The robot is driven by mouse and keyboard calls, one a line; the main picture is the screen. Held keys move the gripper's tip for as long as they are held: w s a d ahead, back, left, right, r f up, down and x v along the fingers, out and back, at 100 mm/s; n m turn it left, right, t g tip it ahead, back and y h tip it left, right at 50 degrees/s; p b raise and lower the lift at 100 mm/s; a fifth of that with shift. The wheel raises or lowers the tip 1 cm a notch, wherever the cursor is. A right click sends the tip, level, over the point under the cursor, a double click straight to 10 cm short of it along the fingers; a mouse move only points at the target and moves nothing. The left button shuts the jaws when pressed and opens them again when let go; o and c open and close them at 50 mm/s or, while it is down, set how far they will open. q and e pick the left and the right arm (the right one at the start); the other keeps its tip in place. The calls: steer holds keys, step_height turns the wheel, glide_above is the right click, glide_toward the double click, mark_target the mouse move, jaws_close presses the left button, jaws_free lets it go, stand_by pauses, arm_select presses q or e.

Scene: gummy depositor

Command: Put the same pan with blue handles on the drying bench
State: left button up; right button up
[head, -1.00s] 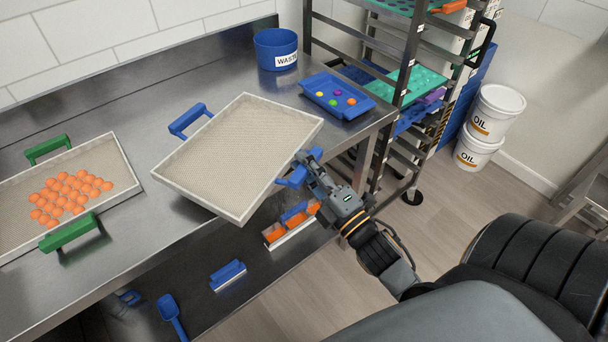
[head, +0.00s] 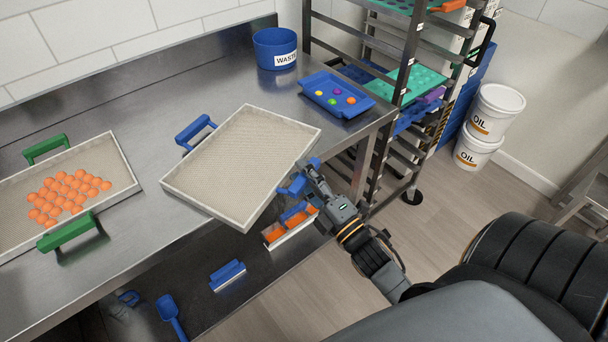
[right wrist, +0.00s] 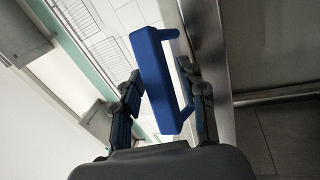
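The pan with blue handles (head: 243,165) is empty, with a pale mesh-like base and light rim. It is at the front edge of the steel table, with its front right part overhanging. I cannot tell whether it touches the table. Its far handle (head: 193,130) is free. My right gripper (head: 308,177) is at the near right handle. In the right wrist view its fingers (right wrist: 160,85) lie on both sides of that blue handle (right wrist: 152,75) and appear closed on it. My left gripper is not in view. I cannot tell which surface is the drying bench.
A green-handled pan (head: 122,158) of orange gummies stands left on the steel table (head: 150,100). A blue waste bin (head: 275,50) and blue tray (head: 318,82) stand behind. A tray rack (head: 387,130) and oil buckets (head: 497,110) are right. A steel bench (head: 585,195) shows far right.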

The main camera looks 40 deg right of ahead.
steer(key=shift+r, duration=0.15)
steer(key=shift+s+f, duration=0.2)
steer(key=shift+s, duration=0.1)
steer(key=b+v, duration=0.2)
steer(key=v, duration=0.9)
steer(key=shift+s+r, duration=0.15)
steer(key=shift+s, duration=0.1)
